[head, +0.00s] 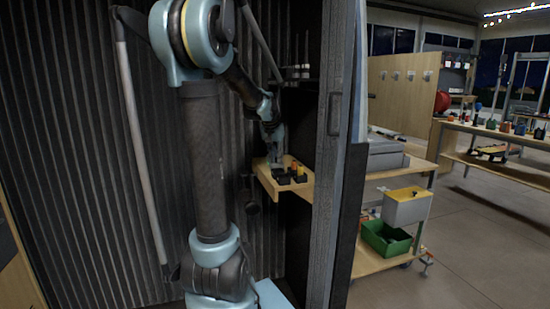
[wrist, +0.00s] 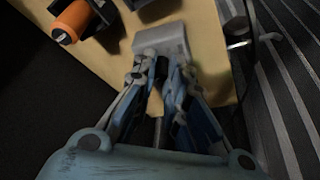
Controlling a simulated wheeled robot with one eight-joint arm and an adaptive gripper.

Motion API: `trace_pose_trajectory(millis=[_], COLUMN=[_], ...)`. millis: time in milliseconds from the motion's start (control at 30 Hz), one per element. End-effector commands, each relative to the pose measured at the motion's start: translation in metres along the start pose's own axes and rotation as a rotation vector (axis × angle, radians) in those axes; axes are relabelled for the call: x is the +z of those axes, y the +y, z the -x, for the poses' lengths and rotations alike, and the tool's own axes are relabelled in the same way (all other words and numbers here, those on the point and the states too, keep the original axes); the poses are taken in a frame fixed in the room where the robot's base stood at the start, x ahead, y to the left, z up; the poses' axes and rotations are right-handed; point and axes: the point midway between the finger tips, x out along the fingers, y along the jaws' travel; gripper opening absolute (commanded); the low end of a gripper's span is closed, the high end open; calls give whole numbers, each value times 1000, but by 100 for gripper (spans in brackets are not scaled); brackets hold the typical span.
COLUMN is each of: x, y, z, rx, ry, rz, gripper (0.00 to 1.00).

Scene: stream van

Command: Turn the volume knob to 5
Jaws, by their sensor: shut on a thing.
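My gripper (wrist: 163,62) is shut at a pale grey block (wrist: 160,38) on the wooden shelf (wrist: 205,75) in the wrist view. What its fingertips hold is mostly hidden by the fingers; it appears to be the volume knob at the block. No scale, pointer or number is readable, so I cannot tell the knob's setting. In the head view my gripper (head: 275,157) reaches down to the small shelf (head: 272,186), beside dark boxes, and the knob cannot be made out.
Black boxes (head: 282,177) stand close by on the shelf. An orange cylinder with a dark slot (wrist: 71,22) lies left of my gripper in the wrist view. A ribbed wall (wrist: 285,110) is close on the right. A dark door post (head: 338,150) stands right of the shelf.

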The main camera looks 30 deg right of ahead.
Motion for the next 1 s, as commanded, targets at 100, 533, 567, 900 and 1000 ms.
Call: trace_pose_trajectory(millis=[100,533,567,900,1000], x=[0,-1,-1,-1,0], y=[-1,-3,-3,-2,-2], z=[0,0,0,0,0], rx=[32,139,144,172,173], ry=[1,0,0,0,0], rz=[-77,-334,-347,-414,-417], gripper=[0,0,0,0,0])
